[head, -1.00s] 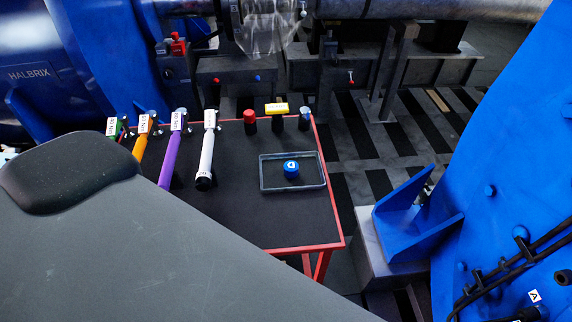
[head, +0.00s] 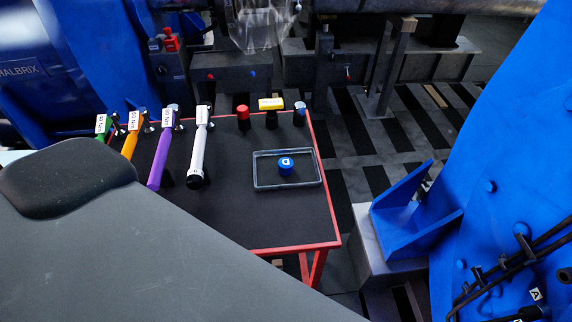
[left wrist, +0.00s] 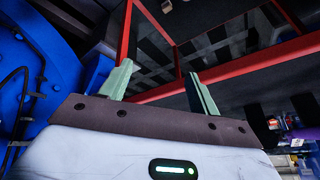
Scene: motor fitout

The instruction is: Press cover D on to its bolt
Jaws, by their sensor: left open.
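Cover D (head: 286,167) is a small blue round cap with a white letter D on top. It stands in a shallow grey tray (head: 257,187) on the dark table (head: 240,225) with red edges in the head view. My left gripper (left wrist: 160,82) shows in the left wrist view with its two greenish fingers apart and nothing between them. Red table frame bars and the dark underside show beyond the fingers. My grippers are not seen in the head view. The bolt for cover D cannot be made out.
Several torque wrenches, including an orange (head: 131,143), a purple (head: 161,155) and a white one (head: 199,150), lie left on the table. A large blue housing (head: 500,170) is at the right.

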